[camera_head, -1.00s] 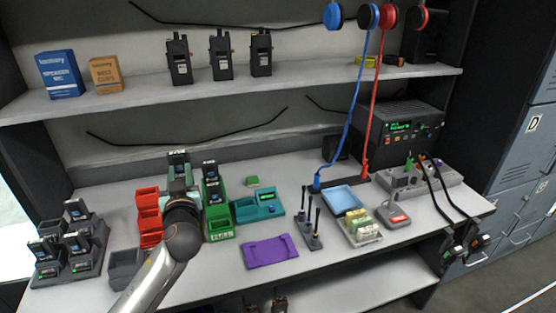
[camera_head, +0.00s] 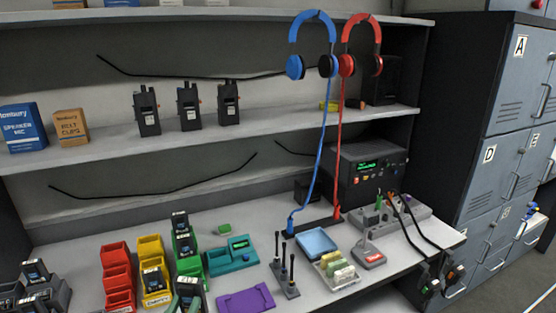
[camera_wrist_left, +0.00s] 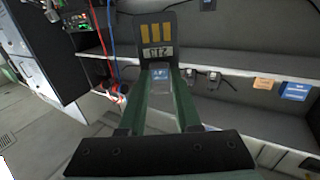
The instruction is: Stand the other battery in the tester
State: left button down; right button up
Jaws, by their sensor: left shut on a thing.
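My left gripper (camera_head: 187,297) is at the bottom edge of the head view, in front of the green bins. It is shut on a black battery (camera_head: 188,284) with a label on its face. In the left wrist view the green fingers (camera_wrist_left: 160,82) hold this battery (camera_wrist_left: 156,38), with gold contacts and a number plate showing. The teal tester (camera_head: 233,257) with a small screen stands on the bench behind and to the right of the gripper; nothing is seen standing in it. My right gripper is not in view.
Green bins (camera_head: 192,268) hold batteries (camera_head: 181,224). A yellow bin (camera_head: 150,249) and red bins (camera_head: 116,275) stand to their left. A purple tray (camera_head: 245,300), antennas (camera_head: 284,265) and a blue tray (camera_head: 317,241) lie right.

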pick_arm(q)
jog(key=w+a+r+n+g+y, duration=0.1)
jog(key=w+a+r+n+y, duration=0.1)
jog(key=w+a, duration=0.5)
jog(key=w+a+r+n+g+y, duration=0.1)
jog(key=w+a+r+n+y, duration=0.1)
jog(key=w+a+y, duration=0.4)
jog(key=w+a+n, duration=0.1)
jog(key=w, duration=0.2)
jog(key=shift+w+a+n+y, duration=0.15)
jog(key=shift+w+n+y, duration=0.15)
jog(key=shift+n+y, duration=0.1)
